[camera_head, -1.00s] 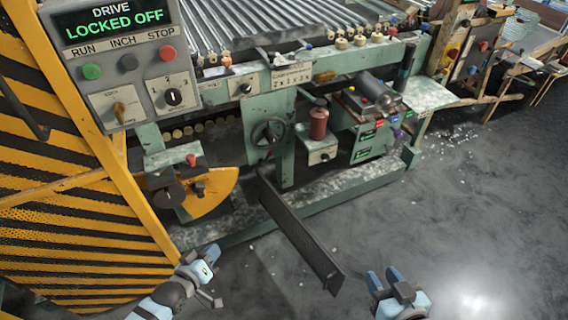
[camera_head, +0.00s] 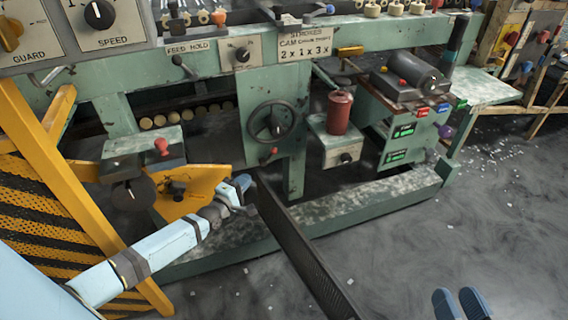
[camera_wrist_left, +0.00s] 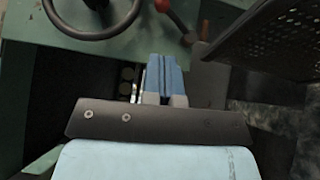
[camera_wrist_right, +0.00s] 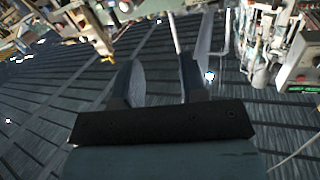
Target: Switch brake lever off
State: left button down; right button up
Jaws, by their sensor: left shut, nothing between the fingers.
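No brake label is readable. A small red-knobbed lever (camera_head: 272,152) sits just below the handwheel (camera_head: 273,122) on the green machine frame. In the left wrist view, a red-tipped lever (camera_wrist_left: 163,6) shows ahead of the fingers, beside the handwheel (camera_wrist_left: 92,12). Another red knob (camera_head: 161,146) stands on the box by a yellow quadrant plate (camera_head: 193,186). My left gripper (camera_head: 243,182) is shut and empty, low in front of the frame, apart from the levers. It also shows in the left wrist view (camera_wrist_left: 164,75). My right gripper (camera_head: 462,302) is open and empty above the floor.
A long black perforated bar (camera_head: 300,245) slopes from the frame toward me, just right of my left gripper. A yellow striped guard (camera_head: 60,215) stands at the left. A red canister (camera_head: 339,112) sits right of the handwheel.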

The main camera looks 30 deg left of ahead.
aim_at(262, 159)
pick_arm(q)
jog(key=shift+w+a+f+n, duration=0.15)
jog(key=shift+w+a+n, duration=0.05)
jog(key=shift+w, duration=0.4)
jog(key=shift+w+a+f+n, duration=0.1)
jog(key=shift+w+a+n, duration=0.1)
jog(key=shift+w, duration=0.35)
pick_arm(e)
jog(key=shift+w+f, duration=0.2)
jog(key=shift+f, duration=0.05)
pick_arm(q)
jog(key=shift+w+b, duration=0.1)
jog(key=shift+b, duration=0.25)
